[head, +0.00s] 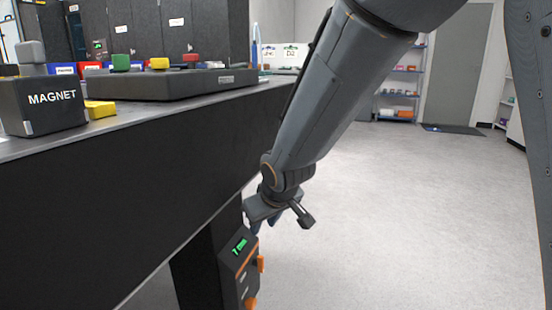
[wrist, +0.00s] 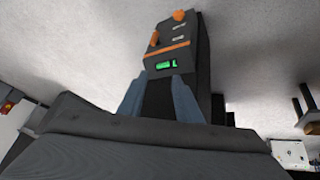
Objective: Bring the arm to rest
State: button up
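My arm (head: 335,85) reaches down from the upper right, beside the edge of the dark table. My gripper (head: 257,228) hangs below the tabletop level, near the top of a black control box with a green display (head: 239,246). In the wrist view the two bluish fingers of my gripper (wrist: 158,98) stand apart, with the dark box behind the gap. I see nothing held between them. The same box (wrist: 180,45) shows orange knobs, an orange stripe and the lit display. I cannot tell whether the fingers touch the box.
The dark table (head: 120,200) fills the left. On it stand a block marked MAGNET (head: 45,105), a yellow block (head: 100,109) and a dark base (head: 160,85) with coloured knobs. Open floor (head: 420,200) lies to the right, with shelves (head: 402,85) at the back.

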jog(key=s+d+r+m+g, duration=0.1)
jog(key=s+r+g, duration=0.15)
jog(key=s, duration=1.35)
jog(key=s+d+r+g, duration=0.1)
jog(key=s+g, duration=0.3)
jog(key=s, duration=1.1)
jog(key=d+r+m+h+p, duration=0.1)
jog(key=d+r+m+p, duration=0.2)
jog(key=d+r+p, duration=0.7)
jog(key=d+r+m+h+p, duration=0.1)
jog(key=d+r+m+p, duration=0.2)
jog(key=d+r+p, duration=0.7)
notch_tip(320, 180, up, 6)
jog(key=p, duration=1.4)
jog(key=shift+d+p, duration=0.15)
jog(key=shift+p, duration=0.25)
